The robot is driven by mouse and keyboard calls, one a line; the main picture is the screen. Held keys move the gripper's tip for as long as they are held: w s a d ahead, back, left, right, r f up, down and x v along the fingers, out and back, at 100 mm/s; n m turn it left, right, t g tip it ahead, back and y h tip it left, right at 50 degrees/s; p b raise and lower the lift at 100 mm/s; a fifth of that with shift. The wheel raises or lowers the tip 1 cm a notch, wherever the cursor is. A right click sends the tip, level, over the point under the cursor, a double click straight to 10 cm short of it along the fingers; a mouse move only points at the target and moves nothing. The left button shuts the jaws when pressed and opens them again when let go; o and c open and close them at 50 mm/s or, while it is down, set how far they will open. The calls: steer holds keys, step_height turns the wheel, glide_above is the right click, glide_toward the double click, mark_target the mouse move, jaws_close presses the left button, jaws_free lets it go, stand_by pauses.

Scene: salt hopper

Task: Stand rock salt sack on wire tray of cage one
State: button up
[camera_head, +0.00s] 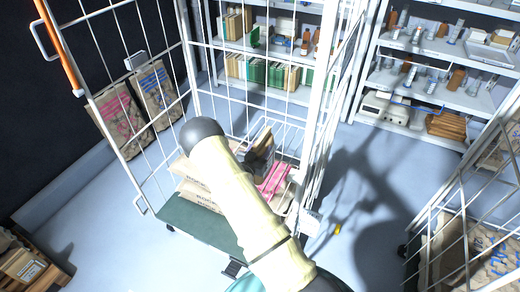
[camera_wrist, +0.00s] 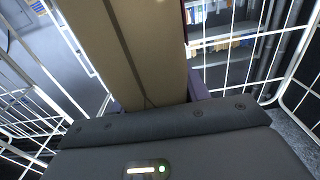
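A white wire roll cage (camera_head: 187,60) stands in the middle of the head view, with a green base (camera_head: 205,222). My arm reaches into it from the front. My gripper (camera_head: 258,160) is inside the cage, low towards its right side, and partly hidden by my arm. In the wrist view a tan, flat-faced sack (camera_wrist: 130,45) stands between my fingers, and the gripper appears shut on it. White wire tray bars (camera_head: 288,133) show beside the gripper in the head view. Whether the held sack touches them cannot be told.
Pale sacks with dark print (camera_head: 190,190) lie on the cage base, left of my arm. A pink-marked sack (camera_head: 272,180) lies right of it. Shelves (camera_head: 440,90) stand behind. Another wire cage (camera_head: 465,215) is at right.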

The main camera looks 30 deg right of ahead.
steer(key=o, duration=0.4)
steer(key=shift+o, duration=0.2)
steer(key=shift+r, duration=0.2)
steer(key=b+v, duration=0.4)
steer(key=v, duration=0.8)
